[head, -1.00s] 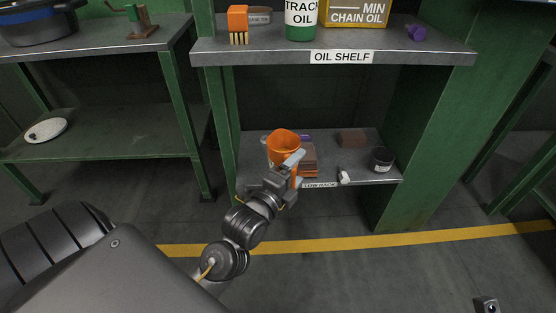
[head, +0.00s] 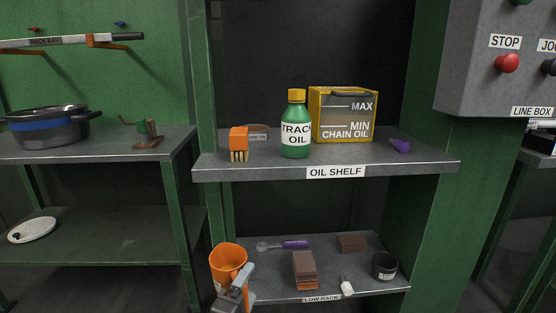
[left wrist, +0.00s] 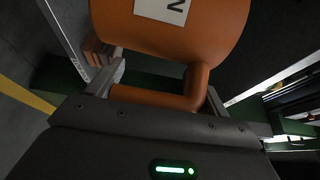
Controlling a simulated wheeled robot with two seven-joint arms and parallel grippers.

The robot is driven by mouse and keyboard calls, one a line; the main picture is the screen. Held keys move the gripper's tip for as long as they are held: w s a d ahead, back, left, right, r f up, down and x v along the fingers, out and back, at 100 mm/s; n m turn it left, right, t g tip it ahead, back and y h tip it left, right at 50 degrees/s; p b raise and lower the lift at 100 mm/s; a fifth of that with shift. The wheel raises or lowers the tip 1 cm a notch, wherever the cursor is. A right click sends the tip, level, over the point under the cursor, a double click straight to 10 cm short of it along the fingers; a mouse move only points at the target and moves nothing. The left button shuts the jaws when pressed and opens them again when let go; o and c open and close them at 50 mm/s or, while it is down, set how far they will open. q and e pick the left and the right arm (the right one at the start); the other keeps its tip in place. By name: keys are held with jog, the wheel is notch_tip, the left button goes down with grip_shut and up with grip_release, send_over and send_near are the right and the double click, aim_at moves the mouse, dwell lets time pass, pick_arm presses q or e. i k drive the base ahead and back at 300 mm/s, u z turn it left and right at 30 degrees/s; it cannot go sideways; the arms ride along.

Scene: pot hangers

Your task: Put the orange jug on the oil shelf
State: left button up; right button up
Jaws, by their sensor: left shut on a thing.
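The orange jug (head: 228,258) is at the lower left of the low rack in the head view, upright with its open top showing. My left gripper (head: 238,283) is at the jug's lower right, shut on its handle. In the left wrist view the jug's body (left wrist: 170,32) fills the top, with a white label, and its handle (left wrist: 160,97) lies between the fingers. The oil shelf (head: 400,163) is above the low rack. It carries a green track oil bottle (head: 296,125) and a yellow chain oil box (head: 342,114). My right gripper is not in view.
An orange brush (head: 239,143), a small tin and a purple item (head: 400,145) are also on the oil shelf. Its front right and front left show bare room. The low rack (head: 325,277) holds brown blocks (head: 304,270) and a dark tub (head: 384,266). A line box (head: 500,60) hangs at right.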

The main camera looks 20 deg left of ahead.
aim_at(360, 155)
jog(key=u, duration=0.1)
jog(key=k, duration=1.1)
jog(key=z, duration=0.85)
